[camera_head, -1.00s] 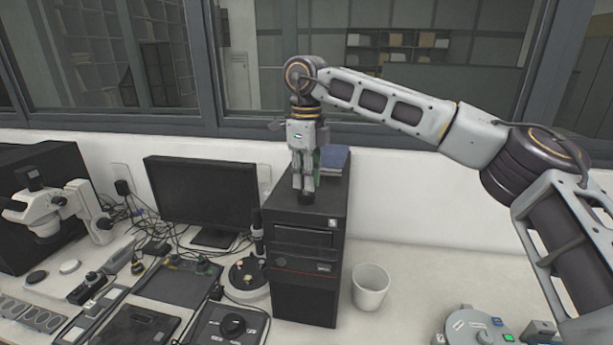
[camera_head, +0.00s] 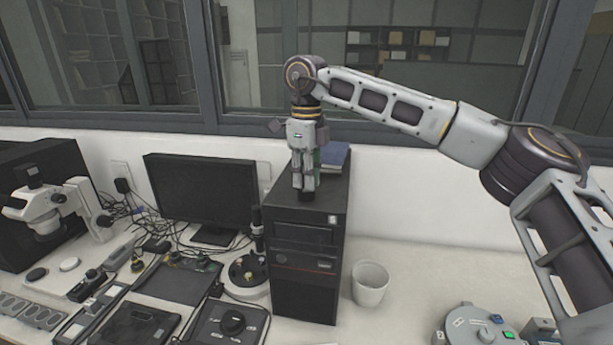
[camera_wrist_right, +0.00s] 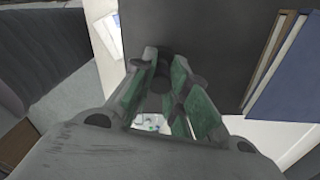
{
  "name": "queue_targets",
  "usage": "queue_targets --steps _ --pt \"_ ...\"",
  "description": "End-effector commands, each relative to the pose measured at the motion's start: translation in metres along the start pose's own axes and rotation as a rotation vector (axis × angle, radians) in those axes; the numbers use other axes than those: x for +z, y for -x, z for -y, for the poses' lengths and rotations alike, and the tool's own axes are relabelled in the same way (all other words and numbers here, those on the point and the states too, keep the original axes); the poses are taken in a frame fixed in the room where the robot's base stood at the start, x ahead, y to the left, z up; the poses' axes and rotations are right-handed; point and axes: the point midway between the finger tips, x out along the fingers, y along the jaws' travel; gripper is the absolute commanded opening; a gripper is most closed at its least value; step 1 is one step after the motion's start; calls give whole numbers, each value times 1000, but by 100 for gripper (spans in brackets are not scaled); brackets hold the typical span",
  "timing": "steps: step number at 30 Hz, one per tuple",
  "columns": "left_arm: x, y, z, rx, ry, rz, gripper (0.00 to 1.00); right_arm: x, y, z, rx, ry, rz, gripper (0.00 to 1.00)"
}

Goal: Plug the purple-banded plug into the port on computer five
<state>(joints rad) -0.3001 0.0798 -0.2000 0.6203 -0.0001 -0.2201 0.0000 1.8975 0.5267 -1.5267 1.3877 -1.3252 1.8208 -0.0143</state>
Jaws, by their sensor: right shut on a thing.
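A black computer tower (camera_head: 303,290) stands upright on the bench, with a small light label on its front that I cannot read. My right gripper (camera_head: 305,190) points down over the tower's top. Its fingers are shut on a small dark piece (camera_wrist_right: 161,75), seen between the fingertips in the right wrist view. No purple band shows on that piece, so I cannot confirm it is the plug. The fingertips hide any port beneath them, and I cannot tell whether the piece touches the tower top. My left gripper is out of view.
Blue books (camera_head: 334,156) lie on the tower's top, behind the gripper. A monitor (camera_head: 203,190) and tangled cables are on the left, with a microscope (camera_head: 50,208) beyond. A white cup (camera_head: 370,284) stands right of the tower. A round grey device (camera_head: 475,328) sits at the lower right.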

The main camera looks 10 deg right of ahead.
Motion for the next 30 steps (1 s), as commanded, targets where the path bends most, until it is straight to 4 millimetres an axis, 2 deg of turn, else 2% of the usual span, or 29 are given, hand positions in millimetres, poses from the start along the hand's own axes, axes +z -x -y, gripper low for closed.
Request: queue_targets --steps 15,16,21,27,28,30 --pt "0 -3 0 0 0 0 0 0 -5 0 0 0 0 0" --pt "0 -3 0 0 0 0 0 0 -5 0 0 0 0 20" --pt "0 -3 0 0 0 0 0 0 -4 0 0 0 0 41" --pt "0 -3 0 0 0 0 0 0 -5 0 0 0 0 41" --pt "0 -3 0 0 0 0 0 0 -5 0 0 0 0 42" --pt "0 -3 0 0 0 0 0 0 -5 0 0 0 0 51"
